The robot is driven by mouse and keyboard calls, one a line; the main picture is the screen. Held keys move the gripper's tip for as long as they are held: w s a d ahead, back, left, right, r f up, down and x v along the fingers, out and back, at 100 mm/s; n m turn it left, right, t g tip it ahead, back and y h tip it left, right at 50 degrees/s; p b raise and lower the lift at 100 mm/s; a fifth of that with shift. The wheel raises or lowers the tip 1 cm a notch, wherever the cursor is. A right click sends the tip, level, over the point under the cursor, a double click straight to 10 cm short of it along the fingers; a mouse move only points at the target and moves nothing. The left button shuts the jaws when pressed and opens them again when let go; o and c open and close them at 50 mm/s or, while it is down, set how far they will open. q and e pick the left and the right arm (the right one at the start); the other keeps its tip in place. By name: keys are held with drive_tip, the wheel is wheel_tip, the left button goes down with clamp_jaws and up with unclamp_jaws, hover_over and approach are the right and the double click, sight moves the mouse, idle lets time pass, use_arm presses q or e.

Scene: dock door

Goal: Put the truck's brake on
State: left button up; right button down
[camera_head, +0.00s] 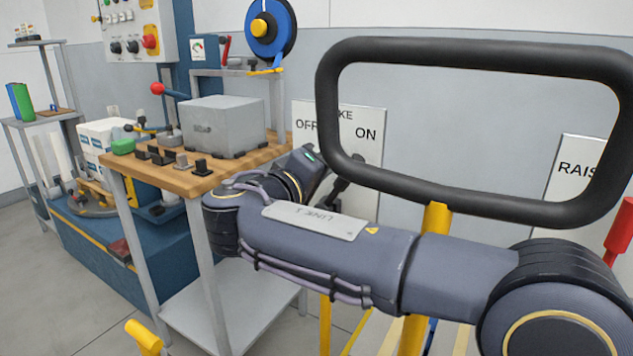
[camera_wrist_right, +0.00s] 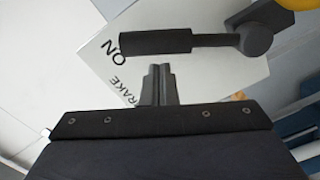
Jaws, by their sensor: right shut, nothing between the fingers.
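The brake plate (camera_head: 360,125) is white, lettered OFF and ON, and partly covered by my right arm and the black handle loop. In the right wrist view the plate (camera_wrist_right: 100,65) shows ON and part of BRAKE. The brake lever (camera_wrist_right: 155,43) has a black grip lying sideways across the plate, with its round pivot at the right. My right gripper (camera_wrist_right: 158,68) is shut and empty, its fingertips just below the middle of the grip; I cannot tell whether they touch it. In the head view the fingertips are hard to make out. My left gripper is not in view.
A black handle loop (camera_head: 470,43) rises on a yellow post beside my right arm. A RAISE plate (camera_head: 575,165) and a red handle (camera_head: 620,228) stand at right. A wooden-topped bench (camera_head: 190,180) with a grey box (camera_head: 222,125) stands left of the brake plate.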

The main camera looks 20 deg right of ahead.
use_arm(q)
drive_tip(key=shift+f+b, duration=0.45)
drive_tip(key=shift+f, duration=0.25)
use_arm(e)
drive_tip(key=shift+s+d+f+m, duration=0.1)
drive_tip(key=shift+s+d+m, duration=0.1)
drive_tip(key=shift+s+m, duration=0.15)
